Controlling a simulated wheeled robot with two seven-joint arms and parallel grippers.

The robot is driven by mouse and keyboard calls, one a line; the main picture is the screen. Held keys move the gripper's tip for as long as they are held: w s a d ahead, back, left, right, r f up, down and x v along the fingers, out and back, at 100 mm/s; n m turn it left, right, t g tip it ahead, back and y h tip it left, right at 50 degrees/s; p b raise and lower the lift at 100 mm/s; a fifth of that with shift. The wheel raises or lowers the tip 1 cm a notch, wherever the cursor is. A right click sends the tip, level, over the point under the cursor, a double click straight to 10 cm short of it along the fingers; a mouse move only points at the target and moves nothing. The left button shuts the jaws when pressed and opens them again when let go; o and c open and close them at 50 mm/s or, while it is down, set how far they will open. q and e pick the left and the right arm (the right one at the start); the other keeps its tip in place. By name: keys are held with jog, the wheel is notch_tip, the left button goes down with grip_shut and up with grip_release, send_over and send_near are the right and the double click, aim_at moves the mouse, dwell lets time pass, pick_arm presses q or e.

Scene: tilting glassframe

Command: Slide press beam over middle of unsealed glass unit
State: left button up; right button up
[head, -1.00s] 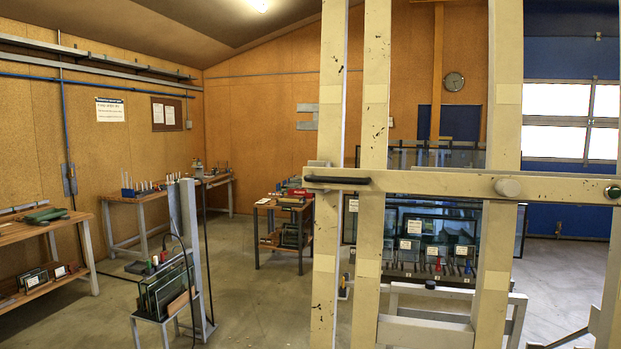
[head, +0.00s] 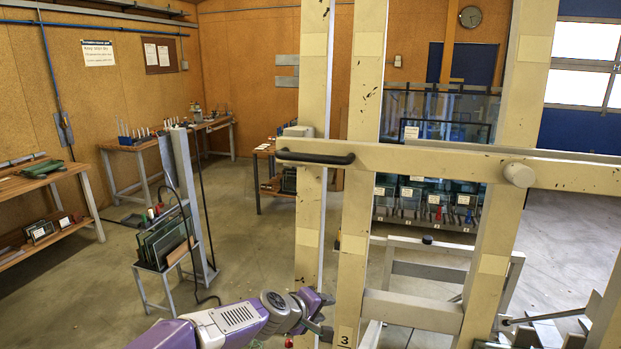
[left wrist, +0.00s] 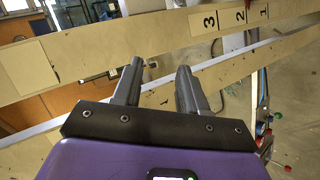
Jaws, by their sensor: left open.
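The press beam (head: 430,163) is a cream bar lying across the cream frame uprights. A black handle (head: 315,157) is on its left end and a round knob (head: 519,174) is farther right. My left gripper (head: 322,318) is open and empty, low beside the left uprights and well below the handle. In the left wrist view its two fingers (left wrist: 160,68) are apart in front of cream frame bars, one marked 3, 2, 1 (left wrist: 237,17). I cannot tell which glass is the unsealed unit. My right gripper is not in view.
A small stand with glass panes (head: 165,242) is at the left. A wooden bench (head: 40,190) lines the left wall. A glass rack (head: 425,205) stands behind the frame. A cream upright (head: 357,200) is close to my left gripper. Open floor lies between stand and frame.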

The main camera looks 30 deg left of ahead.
pick_arm(q)
jog(key=s+a+r+n+t+p, duration=0.1)
jog(key=s+r+t, duration=0.1)
jog(key=r, duration=0.9)
jog(key=s+a+r+n+t+p, duration=0.1)
jog(key=s+a+r+t, duration=0.1)
jog(key=r, duration=0.8)
jog(key=t+h+p, duration=0.1)
jog(key=t, duration=0.3)
send_near(306, 160)
jog(key=w, duration=0.6)
jog(key=w+d+p, duration=0.1)
jog(key=w, duration=0.1)
jog(key=w+r, duration=0.1)
jog(key=w, duration=0.1)
jog(key=shift+w+d, duration=0.35)
jog(key=shift+d, duration=0.05)
grip_shut()
